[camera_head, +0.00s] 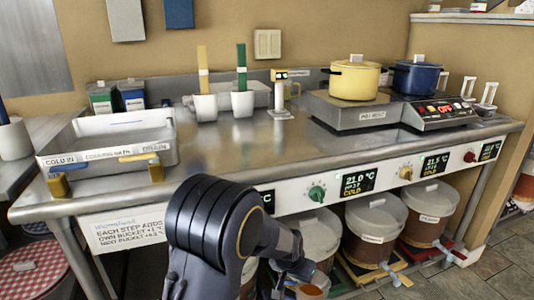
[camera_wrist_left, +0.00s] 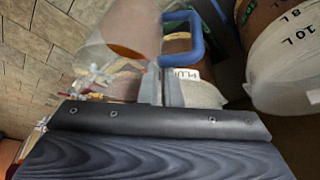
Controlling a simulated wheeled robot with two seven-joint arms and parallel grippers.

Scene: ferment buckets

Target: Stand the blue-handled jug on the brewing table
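The blue-handled jug is clear with amber-orange liquid. In the left wrist view the jug (camera_wrist_left: 125,42) is just beyond my left gripper (camera_wrist_left: 165,85), its blue handle loop (camera_wrist_left: 196,38) near the fingertips. Whether the fingers hold the handle is unclear. In the head view my left gripper (camera_head: 300,268) is low in front of the table, and a bit of the jug (camera_head: 312,290) shows beneath it at the bottom edge. The brewing table (camera_head: 235,150) is a steel bench with bare top at its middle. My right gripper is not in view.
A shallow tray (camera_head: 58,160) stands at the table's left. White cups (camera_head: 205,107) stand at the back. A yellow pot (camera_head: 354,80) and a blue pot (camera_head: 415,78) stand at the right. Buckets with taps (camera_head: 375,225) stand under the table; dials line its front panel (camera_head: 285,200).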

